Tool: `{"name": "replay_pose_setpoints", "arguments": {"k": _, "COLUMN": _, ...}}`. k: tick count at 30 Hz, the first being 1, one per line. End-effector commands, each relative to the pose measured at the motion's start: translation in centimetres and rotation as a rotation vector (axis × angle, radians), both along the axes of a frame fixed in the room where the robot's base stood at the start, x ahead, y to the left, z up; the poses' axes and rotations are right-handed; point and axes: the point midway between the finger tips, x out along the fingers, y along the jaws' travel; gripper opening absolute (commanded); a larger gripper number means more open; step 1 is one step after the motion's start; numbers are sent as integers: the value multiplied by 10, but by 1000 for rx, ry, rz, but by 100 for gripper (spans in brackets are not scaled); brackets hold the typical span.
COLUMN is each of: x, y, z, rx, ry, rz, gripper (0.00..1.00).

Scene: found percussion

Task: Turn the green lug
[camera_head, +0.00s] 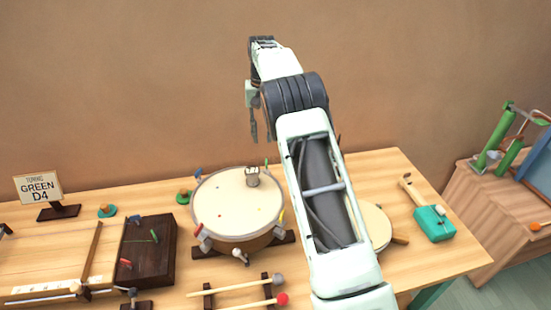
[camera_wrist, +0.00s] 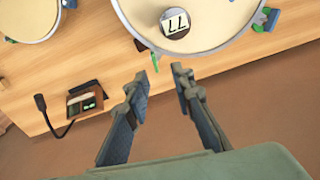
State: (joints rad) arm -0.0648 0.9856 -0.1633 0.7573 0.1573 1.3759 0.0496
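The round drum (camera_head: 238,205) has a pale head, a wooden shell and coloured lugs around its rim; it also shows at the top of the wrist view (camera_wrist: 225,25). The green lug (camera_wrist: 154,62) appears as a small thin green piece at the drum's wall-side edge. In the head view a thin, faintly green piece (camera_head: 267,162) stands at the back rim. My gripper (camera_head: 254,139) hangs pointing down above and behind the drum. In the wrist view my gripper (camera_wrist: 160,76) is open and empty, with the green piece just beyond the fingertips, nearer the left one.
A grey labelled cylinder (camera_head: 252,176) sits on the drum head. A blue lug (camera_head: 198,173) is at the back left. Mallets (camera_head: 235,290) lie in front. A sign (camera_head: 39,188) reads "TUNING GREEN D4". A gooseneck device (camera_wrist: 85,98) stands near the wall-side edge.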

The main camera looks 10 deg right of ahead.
Motion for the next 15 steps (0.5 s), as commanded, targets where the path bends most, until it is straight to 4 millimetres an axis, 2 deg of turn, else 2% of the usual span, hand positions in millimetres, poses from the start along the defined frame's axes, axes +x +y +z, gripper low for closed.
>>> {"name": "replay_pose_setpoints", "arguments": {"k": 10, "x": -1, "y": -5, "z": -22, "rx": -19, "ry": 37, "rz": -24, "gripper": 22}}
{"name": "replay_pose_setpoints", "arguments": {"k": 15, "x": -2, "y": -4, "z": -50, "rx": -18, "ry": 38, "rz": -24, "gripper": 22}}
